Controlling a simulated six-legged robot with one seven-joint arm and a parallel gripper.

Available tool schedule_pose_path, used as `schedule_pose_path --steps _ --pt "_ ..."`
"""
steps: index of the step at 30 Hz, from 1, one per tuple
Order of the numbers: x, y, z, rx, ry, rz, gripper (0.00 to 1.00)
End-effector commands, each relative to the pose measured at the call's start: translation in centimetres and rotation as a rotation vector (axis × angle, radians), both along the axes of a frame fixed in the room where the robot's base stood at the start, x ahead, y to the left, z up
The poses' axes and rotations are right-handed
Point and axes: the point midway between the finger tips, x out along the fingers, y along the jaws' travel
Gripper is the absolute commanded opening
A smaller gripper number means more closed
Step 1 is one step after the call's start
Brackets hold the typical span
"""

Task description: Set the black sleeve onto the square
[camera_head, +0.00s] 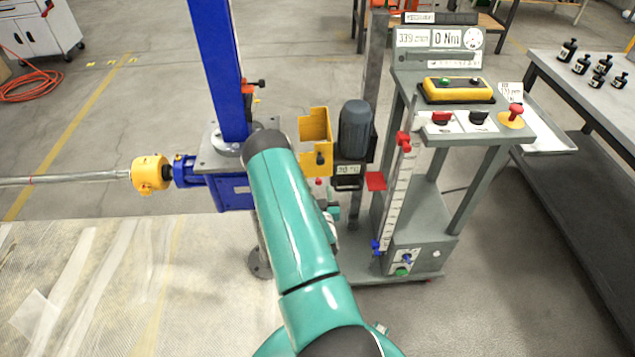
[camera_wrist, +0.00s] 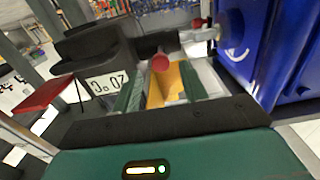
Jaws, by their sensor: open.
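No square is clearly visible; my arm hides part of the blue jack (camera_head: 232,191). In the wrist view my gripper (camera_wrist: 163,76) is open, its two green-padded fingers apart. I see nothing held. In the head view the gripper is mostly hidden behind my arm.
A grey test stand (camera_head: 430,205) with a control panel stands right of my arm, with a dark motor (camera_head: 355,130) beside it. The yellow bracket (camera_head: 314,135) is close by. A yellow coupling (camera_head: 150,174) and shaft (camera_head: 65,180) extend left. The bench (camera_head: 560,85) is far right; floor lies between.

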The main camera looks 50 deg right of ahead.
Motion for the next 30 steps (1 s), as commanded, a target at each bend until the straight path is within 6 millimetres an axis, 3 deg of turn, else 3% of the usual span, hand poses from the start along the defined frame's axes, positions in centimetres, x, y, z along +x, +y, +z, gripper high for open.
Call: schedule_pose_path --steps 9,19,26,30 --pt "3.4 -3.4 0.0 -0.001 0.001 0.002 0.43" --pt "3.7 -3.6 0.0 0.0 0.001 0.002 0.43" --pt "3.7 -3.6 0.0 0.0 0.001 0.001 0.0" --pt "3.7 -3.6 0.0 0.0 0.0 0.001 0.0"
